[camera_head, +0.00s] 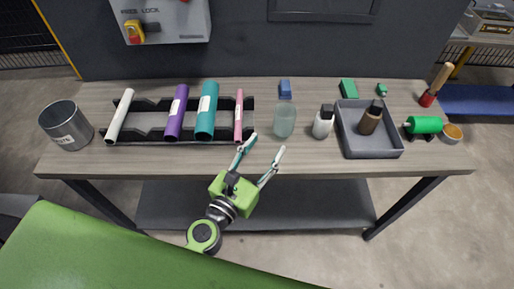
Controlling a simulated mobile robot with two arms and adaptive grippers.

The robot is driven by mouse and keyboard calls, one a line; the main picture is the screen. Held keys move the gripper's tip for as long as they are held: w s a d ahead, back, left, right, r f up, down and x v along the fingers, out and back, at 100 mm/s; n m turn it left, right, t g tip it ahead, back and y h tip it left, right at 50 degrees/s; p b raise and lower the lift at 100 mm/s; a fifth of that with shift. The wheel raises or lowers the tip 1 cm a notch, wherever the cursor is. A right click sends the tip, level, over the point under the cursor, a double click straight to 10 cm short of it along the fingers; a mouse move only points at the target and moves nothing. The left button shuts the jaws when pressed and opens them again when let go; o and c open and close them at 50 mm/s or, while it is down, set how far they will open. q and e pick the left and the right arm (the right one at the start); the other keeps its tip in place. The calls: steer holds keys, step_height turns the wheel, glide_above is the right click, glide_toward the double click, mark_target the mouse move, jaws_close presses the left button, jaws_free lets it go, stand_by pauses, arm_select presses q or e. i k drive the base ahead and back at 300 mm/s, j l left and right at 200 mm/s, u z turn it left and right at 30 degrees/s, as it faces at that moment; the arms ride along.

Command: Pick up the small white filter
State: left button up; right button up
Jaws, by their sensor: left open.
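The white filter (120,116) is a slim white cylinder leaning at the left end of a black rack (152,104) on the bench. A purple cylinder (177,112), a wider teal cylinder (207,110) and a thin pink cylinder (239,115) lie in the same rack to its right. My left gripper (267,144) is open and empty at the front of the bench, right of the pink cylinder and well to the right of the white filter. My right gripper is not in view.
A metal can (66,125) stands left of the rack. A glass jar (284,120) stands just beyond my left gripper, with a small white bottle (323,121) beside it. A grey tray (374,148) holds a brown bottle (370,118). A green roller (424,125) lies farther right.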

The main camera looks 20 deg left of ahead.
mark_target(323, 120)
steer(key=i+l, duration=0.1)
steer(key=l, duration=0.55)
steer(key=i+l, duration=0.1)
steer(key=l, duration=0.55)
steer(key=i+l, duration=0.1)
steer(key=l, duration=0.55)
steer(key=u, duration=0.05)
